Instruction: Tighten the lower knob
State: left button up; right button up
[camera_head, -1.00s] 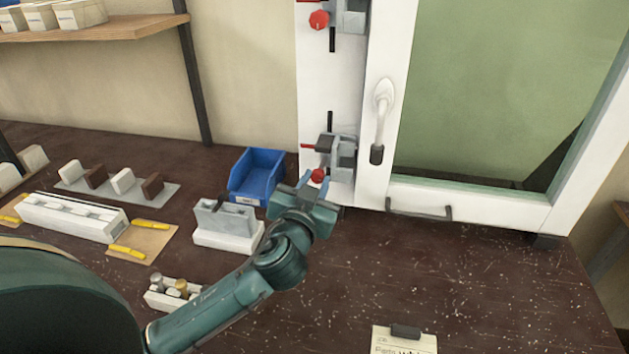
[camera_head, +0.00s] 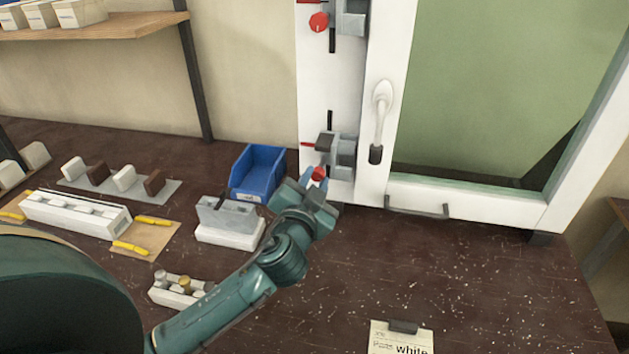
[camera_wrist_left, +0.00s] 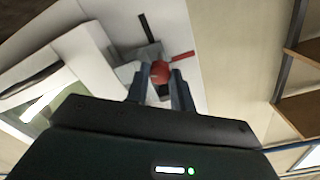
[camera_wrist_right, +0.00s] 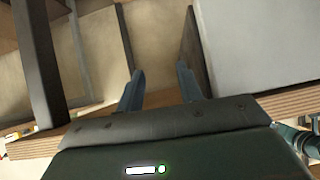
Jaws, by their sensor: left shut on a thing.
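The lower knob (camera_head: 318,174) is red and sits on the lower grey clamp (camera_head: 340,155) on the white frame. My left gripper (camera_head: 314,181) reaches up to it from the front left and is shut on it. In the left wrist view the red knob (camera_wrist_left: 160,71) lies between the two fingertips (camera_wrist_left: 160,82). The upper red knob (camera_head: 319,22) sits on the upper clamp (camera_head: 352,20), away from the gripper. My right gripper shows only in the right wrist view (camera_wrist_right: 160,85), with its fingers apart and nothing between them.
A blue bin (camera_head: 258,173) and a grey block on a white base (camera_head: 229,220) stand left of the gripper. A white window handle (camera_head: 381,115) is to the right of the clamp. A card reading "white" (camera_head: 402,338) lies at the front. The bench front right is mostly clear.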

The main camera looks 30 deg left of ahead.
pick_arm(q)
jog(key=o, duration=1)
jog(key=shift+s+d+f, duration=0.1)
jog(key=shift+s+d, duration=0.05)
jog(key=shift+s, duration=0.3)
jog(key=b+v, duration=0.3)
jog(key=v, duration=0.9)
jog(key=shift+s, duration=0.1)
